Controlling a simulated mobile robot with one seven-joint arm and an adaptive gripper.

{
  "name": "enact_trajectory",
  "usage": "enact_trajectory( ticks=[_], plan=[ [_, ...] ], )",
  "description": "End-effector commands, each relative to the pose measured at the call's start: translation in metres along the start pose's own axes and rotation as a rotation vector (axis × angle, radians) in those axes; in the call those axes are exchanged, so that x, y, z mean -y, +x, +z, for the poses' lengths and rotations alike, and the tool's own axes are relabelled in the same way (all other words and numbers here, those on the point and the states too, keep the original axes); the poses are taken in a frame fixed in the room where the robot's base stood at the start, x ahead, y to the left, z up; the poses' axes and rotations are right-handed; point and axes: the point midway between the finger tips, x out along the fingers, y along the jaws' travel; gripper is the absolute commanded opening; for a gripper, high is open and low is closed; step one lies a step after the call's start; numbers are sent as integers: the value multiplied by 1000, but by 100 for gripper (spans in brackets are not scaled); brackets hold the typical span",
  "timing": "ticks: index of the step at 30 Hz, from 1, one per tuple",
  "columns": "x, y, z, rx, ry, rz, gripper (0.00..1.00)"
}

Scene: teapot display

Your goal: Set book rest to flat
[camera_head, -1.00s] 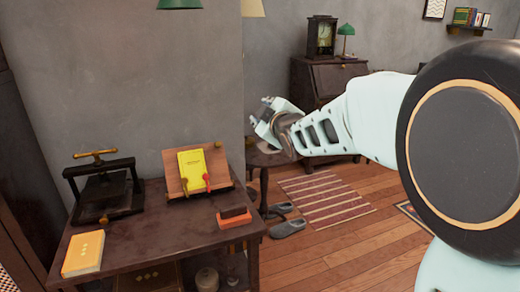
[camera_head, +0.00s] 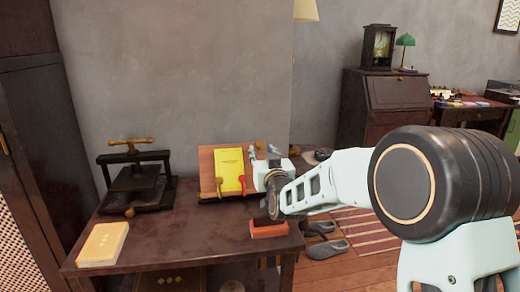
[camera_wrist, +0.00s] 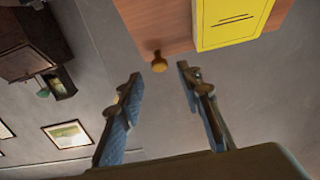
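The book rest (camera_head: 207,170) is a wooden board tilted up on the dark table. The wrist view shows the board (camera_wrist: 150,22), the yellow book (camera_wrist: 228,20) and a brass knob (camera_wrist: 159,62) at the board's edge. My gripper (camera_head: 263,154) is at the right side of the book rest in the head view and hides that side. In the wrist view my gripper (camera_wrist: 155,92) is open and empty, with the knob just beyond and between its fingertips.
A black press (camera_head: 135,185) with a brass handle stands left on the table (camera_head: 185,232). An orange-yellow book (camera_head: 103,244) lies at the front left. An orange block (camera_head: 268,228) lies below my gripper. The table's middle is clear.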

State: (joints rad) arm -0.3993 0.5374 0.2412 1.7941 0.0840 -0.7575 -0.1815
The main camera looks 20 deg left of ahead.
Motion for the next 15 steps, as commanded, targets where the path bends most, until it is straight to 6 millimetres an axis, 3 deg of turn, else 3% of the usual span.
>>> enact_trajectory(
  ticks=[6, 15],
  plan=[
    [0, 29, 1, 0, -2, 0, 33],
    [0, 45, 0, 0, -2, -1, 33]
  ],
)
